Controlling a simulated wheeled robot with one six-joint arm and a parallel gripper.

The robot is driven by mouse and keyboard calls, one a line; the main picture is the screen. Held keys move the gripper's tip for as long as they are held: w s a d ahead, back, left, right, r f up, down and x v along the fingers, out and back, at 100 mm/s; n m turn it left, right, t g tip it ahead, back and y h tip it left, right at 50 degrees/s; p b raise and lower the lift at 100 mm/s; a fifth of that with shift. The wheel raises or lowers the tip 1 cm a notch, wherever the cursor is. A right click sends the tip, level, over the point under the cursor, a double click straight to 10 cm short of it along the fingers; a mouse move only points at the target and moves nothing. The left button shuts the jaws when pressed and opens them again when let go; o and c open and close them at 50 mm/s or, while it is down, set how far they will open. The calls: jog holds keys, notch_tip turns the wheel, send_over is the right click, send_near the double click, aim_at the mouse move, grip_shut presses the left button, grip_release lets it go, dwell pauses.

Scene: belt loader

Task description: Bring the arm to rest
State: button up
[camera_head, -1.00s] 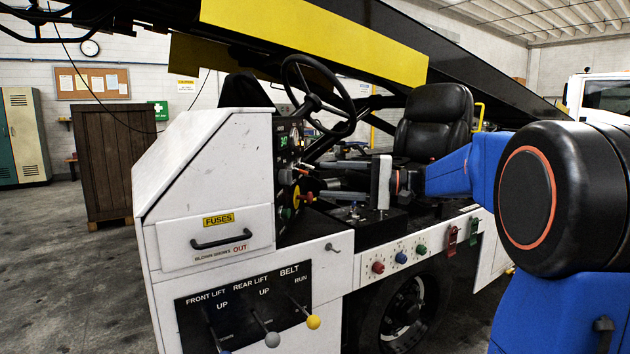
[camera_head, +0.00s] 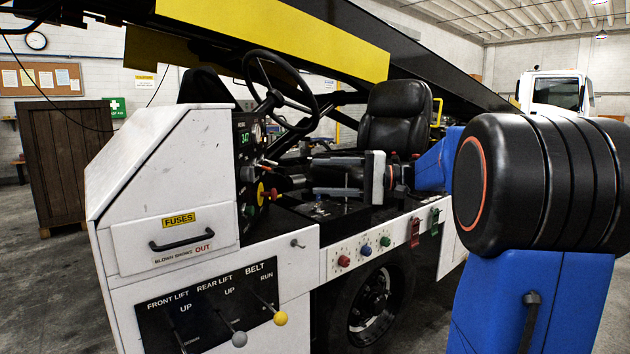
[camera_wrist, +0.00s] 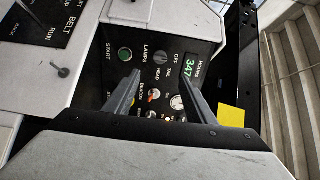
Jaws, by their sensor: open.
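My gripper (camera_head: 290,180) is in front of the loader's dark dash panel (camera_head: 247,165), with its fingers pointing left toward it. In the wrist view my gripper (camera_wrist: 163,78) shows two fingers spread apart with nothing between them. Behind them lies the dash panel (camera_wrist: 184,35) with a green START button (camera_wrist: 125,55), lamp switches and an hours display reading 347 (camera_wrist: 191,66). My blue arm reaches in from the right in the head view. I cannot tell the exact gap between fingertips and panel.
The steering wheel (camera_head: 283,92) stands above and behind my gripper, and the black seat (camera_head: 396,115) behind it. A yellow beam (camera_head: 275,35) slopes overhead. Lever knobs (camera_head: 280,318) stick out at the lower front. Open floor (camera_head: 45,285) lies left.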

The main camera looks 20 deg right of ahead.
jog(key=s+a+f+n+g+h, duration=0.1)
jog(key=s+a+f+g+h, duration=0.45)
jog(key=s+a+f, duration=0.9)
jog(key=s+d+f+n+h, duration=0.2)
jog(key=s+f+h, duration=0.3)
jog(key=s+f, duration=0.3)
jog(key=s+d+f+n+t+h, duration=0.1)
jog(key=s+d+f+n+h, duration=0.1)
jog(key=s+d+f+h, duration=0.3)
jog(key=s+f, duration=0.3)
jog(key=shift+s+n, duration=0.2)
jog(key=shift+n, duration=0.2)
jog(key=shift+f, duration=0.1)
